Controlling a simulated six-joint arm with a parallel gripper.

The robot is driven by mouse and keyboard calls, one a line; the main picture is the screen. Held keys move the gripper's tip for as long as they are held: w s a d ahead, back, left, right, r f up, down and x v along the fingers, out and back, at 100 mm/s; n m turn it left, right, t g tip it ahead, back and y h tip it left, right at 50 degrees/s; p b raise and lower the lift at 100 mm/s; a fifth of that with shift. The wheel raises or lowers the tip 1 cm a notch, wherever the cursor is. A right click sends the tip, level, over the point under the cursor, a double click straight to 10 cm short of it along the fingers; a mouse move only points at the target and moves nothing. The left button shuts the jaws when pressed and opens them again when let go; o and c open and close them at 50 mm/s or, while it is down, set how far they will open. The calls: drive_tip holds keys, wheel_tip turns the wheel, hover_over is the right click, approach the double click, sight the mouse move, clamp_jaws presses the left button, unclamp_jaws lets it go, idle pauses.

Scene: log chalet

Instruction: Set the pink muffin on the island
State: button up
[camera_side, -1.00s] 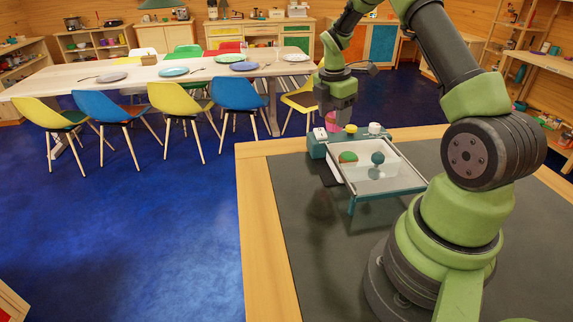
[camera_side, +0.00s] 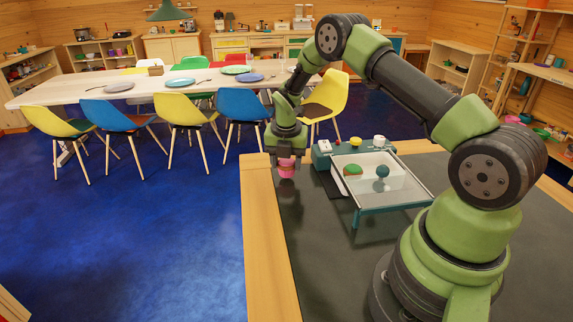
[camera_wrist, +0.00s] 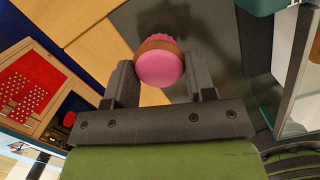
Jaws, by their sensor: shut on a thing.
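The pink muffin (camera_side: 286,168) is held in my gripper (camera_side: 286,156) above the far left corner of the dark-topped island (camera_side: 318,240) with its wooden border. In the wrist view the muffin (camera_wrist: 159,62) shows a pink top and a brown band, between the two dark fingers of my gripper (camera_wrist: 158,80). The fingers are shut on it. I cannot tell exactly how far its underside is from the surface.
A teal-framed glass-topped case (camera_side: 385,185) with a green thing and a dark ball stands to the right of the muffin. The island's front left surface is clear. A long table (camera_side: 130,85) with plates and chairs is beyond.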

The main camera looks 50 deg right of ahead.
drive_tip(key=shift+f, duration=0.6)
drive_tip(key=o, duration=1)
drive_tip(key=shift+f, duration=0.1)
